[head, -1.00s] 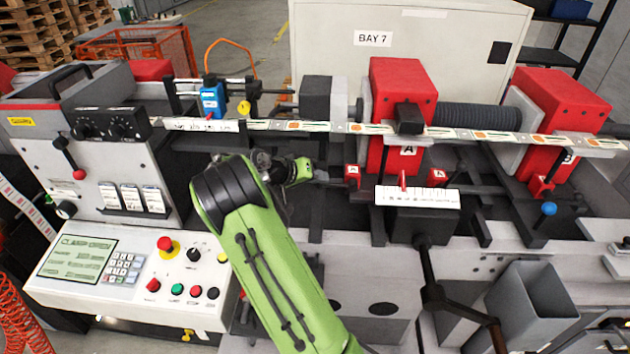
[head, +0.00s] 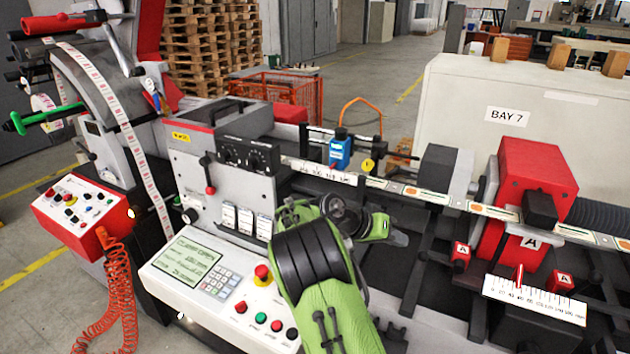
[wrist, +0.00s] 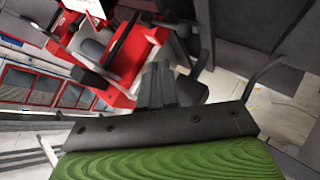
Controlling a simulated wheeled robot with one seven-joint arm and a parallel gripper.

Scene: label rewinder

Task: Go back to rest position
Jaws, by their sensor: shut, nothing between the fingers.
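My green arm rises at the lower middle of the head view, its elbow bent. Its end, my gripper (head: 400,238), points right in front of the dark machine bed, with its tip small and partly lost against the dark metal. In the wrist view my gripper (wrist: 157,85) shows its two dark fingers together, with nothing held between them. Beyond the fingers in the wrist view are a red machine part and grey panels.
The control panel (head: 215,281) with buttons and a screen lies left of my arm. The red block A (head: 540,178), the white scale (head: 535,300) and the label web (head: 440,196) are to the right. A red console (head: 85,212) stands at the left, with open floor beyond.

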